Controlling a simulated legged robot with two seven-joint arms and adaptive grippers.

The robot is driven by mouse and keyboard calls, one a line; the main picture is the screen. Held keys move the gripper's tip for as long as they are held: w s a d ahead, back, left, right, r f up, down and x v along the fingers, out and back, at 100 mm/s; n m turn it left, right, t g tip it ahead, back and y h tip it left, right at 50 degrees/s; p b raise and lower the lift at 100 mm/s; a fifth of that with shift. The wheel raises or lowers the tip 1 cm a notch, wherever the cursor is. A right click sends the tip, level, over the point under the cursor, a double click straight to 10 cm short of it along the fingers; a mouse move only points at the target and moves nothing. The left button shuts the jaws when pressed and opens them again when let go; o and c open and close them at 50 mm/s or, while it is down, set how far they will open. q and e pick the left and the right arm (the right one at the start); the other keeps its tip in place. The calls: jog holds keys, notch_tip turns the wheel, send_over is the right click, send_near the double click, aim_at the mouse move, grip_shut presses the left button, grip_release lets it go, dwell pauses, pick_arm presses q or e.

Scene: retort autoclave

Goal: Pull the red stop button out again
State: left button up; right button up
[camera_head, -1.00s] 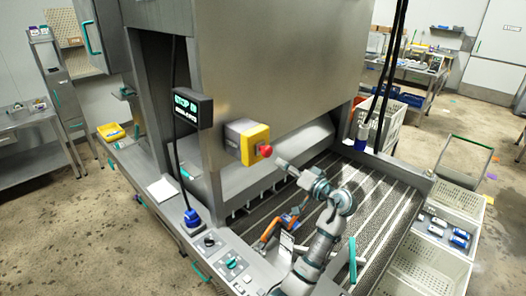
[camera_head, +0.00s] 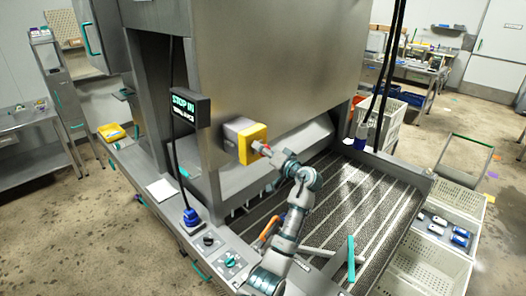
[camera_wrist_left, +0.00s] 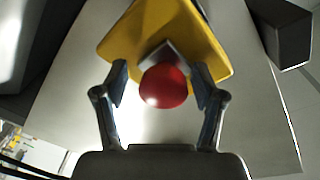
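The red stop button (camera_wrist_left: 164,86) sits on a short grey stem on the yellow plate (camera_wrist_left: 150,35) in the left wrist view. In the head view the yellow housing (camera_head: 252,143) is fixed to the machine's front, and the button (camera_head: 257,147) is mostly hidden by my gripper. My left gripper (camera_head: 266,151) reaches it from the right. Its two fingers stand open on either side of the button, with a visible gap on both sides. The sign (camera_head: 189,107) on the machine reads "STOP IN". My right gripper is not in view.
A control panel (camera_head: 222,255) with knobs lies in front. A black cable hangs left of the housing to a blue plug (camera_head: 191,217). A slatted conveyor bed (camera_head: 345,190) lies under the arm. Crates (camera_head: 430,262) stand at the right.

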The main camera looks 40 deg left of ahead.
pick_arm(q)
jog(key=shift+d+r, duration=0.3)
jog(key=shift+d, duration=0.5)
grip_shut()
jog(key=shift+d+f, duration=0.1)
jog(key=shift+f, duration=0.2)
jog(key=shift+d, duration=0.1)
jog(key=shift+c, duration=1.2)
grip_release()
jog(key=shift+s+d, duration=0.1)
jog(key=shift+d, duration=0.1)
jog(key=o, duration=0.4)
jog(key=shift+d, duration=0.15)
jog(key=shift+s+d, duration=0.3)
jog(key=shift+d, duration=1.65)
jog(key=shift+s+d, duration=0.35)
jog(key=shift+d, duration=1.55)
jog(key=shift+s+d, duration=0.3)
jog(key=shift+d, duration=1.65)
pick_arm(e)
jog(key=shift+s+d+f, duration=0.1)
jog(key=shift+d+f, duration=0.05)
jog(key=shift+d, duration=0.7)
